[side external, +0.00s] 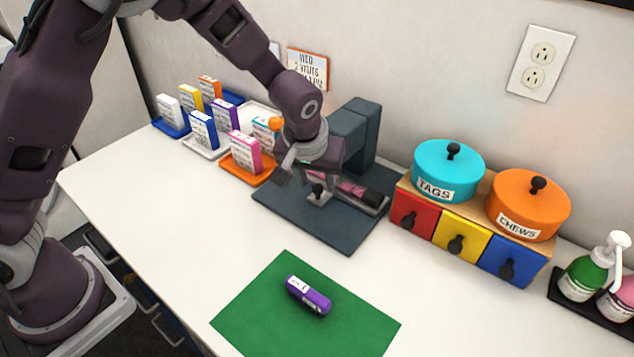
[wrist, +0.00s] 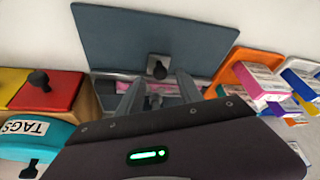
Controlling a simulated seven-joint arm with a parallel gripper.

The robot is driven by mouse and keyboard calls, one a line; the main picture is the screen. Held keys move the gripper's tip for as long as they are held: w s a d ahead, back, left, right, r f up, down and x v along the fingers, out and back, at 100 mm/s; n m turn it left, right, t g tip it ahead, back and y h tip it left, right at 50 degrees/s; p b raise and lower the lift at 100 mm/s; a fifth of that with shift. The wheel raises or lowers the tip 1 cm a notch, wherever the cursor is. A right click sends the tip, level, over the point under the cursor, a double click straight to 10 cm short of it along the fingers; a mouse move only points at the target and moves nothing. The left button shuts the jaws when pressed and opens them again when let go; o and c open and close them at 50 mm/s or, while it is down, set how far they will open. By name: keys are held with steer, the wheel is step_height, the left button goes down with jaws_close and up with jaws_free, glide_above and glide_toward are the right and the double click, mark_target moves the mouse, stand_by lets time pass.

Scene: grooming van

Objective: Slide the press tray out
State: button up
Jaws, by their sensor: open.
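The press (side external: 352,140) is dark blue-grey, with an upright column on a flat base plate (side external: 330,232). Its pale metal tray (side external: 372,208) sits on the base, partly hidden by my gripper in the side view. A black knob (side external: 318,189) stands on a light plate at the tray's near end; the knob also shows in the wrist view (wrist: 157,67). A pink item (side external: 350,187) lies in the tray. My gripper (side external: 305,181) is open and empty, close to the knob. In the wrist view its fingertips (wrist: 160,80) point toward the knob, one to each side; I cannot tell whether they touch it.
A drawer unit (side external: 455,238) carrying TAGS (side external: 449,170) and CHEWS (side external: 528,205) tins stands right of the press. Small trays with upright boxes (side external: 245,152) stand left. A purple object (side external: 309,295) lies on a green mat (side external: 262,305) in front. White counter between is clear.

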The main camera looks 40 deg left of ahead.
steer(key=shift+x, duration=1.15)
jaws_close()
stand_by(0.5)
